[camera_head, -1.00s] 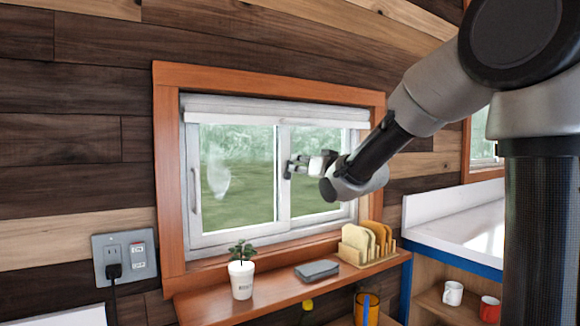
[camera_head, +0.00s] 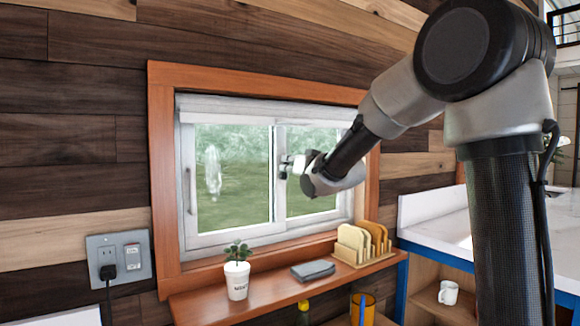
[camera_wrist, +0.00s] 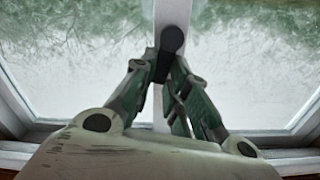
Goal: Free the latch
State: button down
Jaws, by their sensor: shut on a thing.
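The latch is a dark lever with a round knob (camera_wrist: 172,39) on the white middle stile of the sliding window. In the wrist view, my gripper (camera_wrist: 164,72) has its two fingers closed in on the lever's stem, just below the knob. The fingers hide part of the stem. In the head view, my gripper (camera_head: 284,169) is at the middle stile of the window (camera_head: 272,215); the latch is too small and covered there to make out clearly.
A wooden shelf (camera_head: 222,302) below the window bears a potted plant (camera_head: 237,280), a grey flat object (camera_head: 313,270) and a rack with tan slabs (camera_head: 352,240). A white counter (camera_head: 440,217) stands to the right. An outlet with a plug (camera_head: 118,258) is at left.

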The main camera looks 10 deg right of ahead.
jog(key=shift+s+a+n, duration=0.1)
jog(key=shift+a+n, duration=0.15)
jog(key=shift+n, duration=0.55)
jog(key=shift+s+a+n, duration=0.1)
jog(key=shift+a+n, duration=0.15)
jog(key=shift+n, duration=0.55)
jog(key=c, duration=1.4)
grip_release()
jog(key=shift+r, duration=0.1)
jog(key=v, duration=1.2)
